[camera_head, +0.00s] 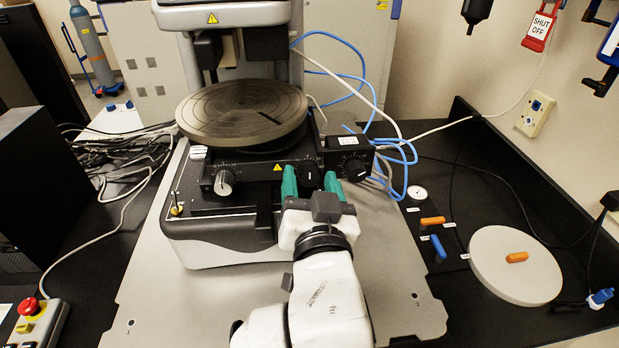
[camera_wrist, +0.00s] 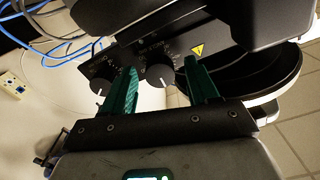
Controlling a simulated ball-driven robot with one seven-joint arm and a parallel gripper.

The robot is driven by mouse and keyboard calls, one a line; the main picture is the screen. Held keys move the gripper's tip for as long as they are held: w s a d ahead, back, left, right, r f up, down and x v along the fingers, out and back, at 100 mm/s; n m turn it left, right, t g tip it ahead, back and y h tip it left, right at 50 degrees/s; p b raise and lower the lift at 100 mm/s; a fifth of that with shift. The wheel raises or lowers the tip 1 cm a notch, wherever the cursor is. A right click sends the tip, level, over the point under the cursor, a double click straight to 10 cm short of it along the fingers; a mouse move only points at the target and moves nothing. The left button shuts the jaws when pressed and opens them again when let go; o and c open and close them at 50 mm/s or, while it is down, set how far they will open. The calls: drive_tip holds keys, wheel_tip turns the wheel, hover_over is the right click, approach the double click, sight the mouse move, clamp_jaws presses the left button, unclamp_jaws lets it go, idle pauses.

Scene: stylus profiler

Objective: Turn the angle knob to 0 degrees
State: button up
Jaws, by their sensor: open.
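The stylus profiler's front panel (camera_head: 262,178) carries several dark knobs. The middle knob (camera_head: 308,172) lies between the green fingers of my gripper (camera_head: 309,174). The wrist view also shows this knob (camera_wrist: 158,74) between the open fingers (camera_wrist: 161,66), with visible space at its sides and a white pointer mark. Another knob (camera_head: 355,168) is to its right; it appears at left in the wrist view (camera_wrist: 101,86). A knob with a pale face (camera_head: 223,183) is at the left.
The round stage (camera_head: 240,108) overhangs the panel from above. Blue cables (camera_head: 380,125) run at the right of the profiler. A white disc (camera_head: 515,265) with an orange piece, and blue and orange handles, lie on the bench at right. A red stop button (camera_head: 27,306) is at lower left.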

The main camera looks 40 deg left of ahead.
drive_tip(key=p+v, duration=0.1)
drive_tip(key=v, duration=0.7)
drive_tip(key=shift+p, duration=0.35)
drive_tip(key=b+v, duration=0.2)
drive_tip(key=v, duration=0.9)
drive_tip(key=shift+b, duration=0.3)
